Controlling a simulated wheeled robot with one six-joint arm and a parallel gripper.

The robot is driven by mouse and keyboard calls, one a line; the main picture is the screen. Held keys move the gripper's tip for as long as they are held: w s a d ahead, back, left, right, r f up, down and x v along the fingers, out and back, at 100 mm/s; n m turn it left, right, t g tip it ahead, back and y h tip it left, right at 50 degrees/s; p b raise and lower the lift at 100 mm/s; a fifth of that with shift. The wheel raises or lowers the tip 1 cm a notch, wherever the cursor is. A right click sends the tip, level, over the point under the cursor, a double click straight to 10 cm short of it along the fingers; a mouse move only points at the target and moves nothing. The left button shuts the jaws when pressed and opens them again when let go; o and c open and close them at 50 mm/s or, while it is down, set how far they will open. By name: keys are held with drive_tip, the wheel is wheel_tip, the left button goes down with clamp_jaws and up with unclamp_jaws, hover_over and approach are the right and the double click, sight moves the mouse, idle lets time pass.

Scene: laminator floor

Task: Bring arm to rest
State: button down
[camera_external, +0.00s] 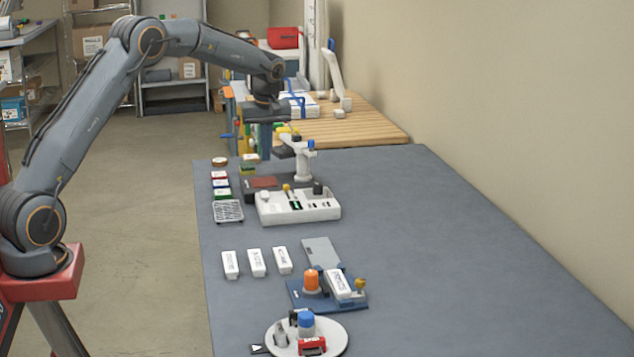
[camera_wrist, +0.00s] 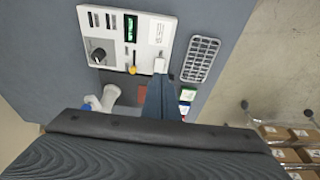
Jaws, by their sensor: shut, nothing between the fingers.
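My arm (camera_external: 90,110) reaches from the red base at the left, up and over toward the far end of the blue-grey table (camera_external: 420,230). My gripper (camera_external: 262,140) points down above the far left part of the table, near a white stand with a blue knob (camera_external: 302,165). In the wrist view my gripper (camera_wrist: 162,95) shows as dark fingers close together, shut and empty. Beyond them is a white control panel (camera_wrist: 122,35) with a green display and knobs; it also shows in the external view (camera_external: 300,207).
A grey wire rack (camera_external: 228,211) and small coloured blocks (camera_external: 220,184) lie by the panel. Nearer are white labelled blocks (camera_external: 257,263), a blue fixture (camera_external: 300,295) and a round white tray (camera_external: 280,340). A wooden bench (camera_external: 360,123) stands behind. The table's right side is clear.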

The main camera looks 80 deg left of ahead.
drive_tip(key=shift+d+r, duration=0.3)
drive_tip(key=shift+r, duration=0.25)
drive_tip(key=s+d+f+m+t+h, duration=0.15)
drive_tip(key=d+m, duration=0.35)
drive_tip(key=d, duration=1)
drive_tip(key=d+f+m+g, duration=0.1)
drive_tip(key=d+f+m, duration=0.25)
drive_tip(key=d, duration=1.05)
drive_tip(key=s+d+f+m, duration=0.2)
drive_tip(key=s+d+m, duration=0.2)
drive_tip(key=s+d, duration=0.6)
drive_tip(key=s+d+f+m+h, duration=0.1)
drive_tip(key=s+d+f+m, duration=0.2)
drive_tip(key=s+d, duration=0.7)
drive_tip(key=shift+d+f+m, duration=0.15)
drive_tip(key=shift+d+m, duration=0.6)
drive_tip(key=shift+m, duration=0.5)
drive_tip(key=shift+t, duration=0.25)
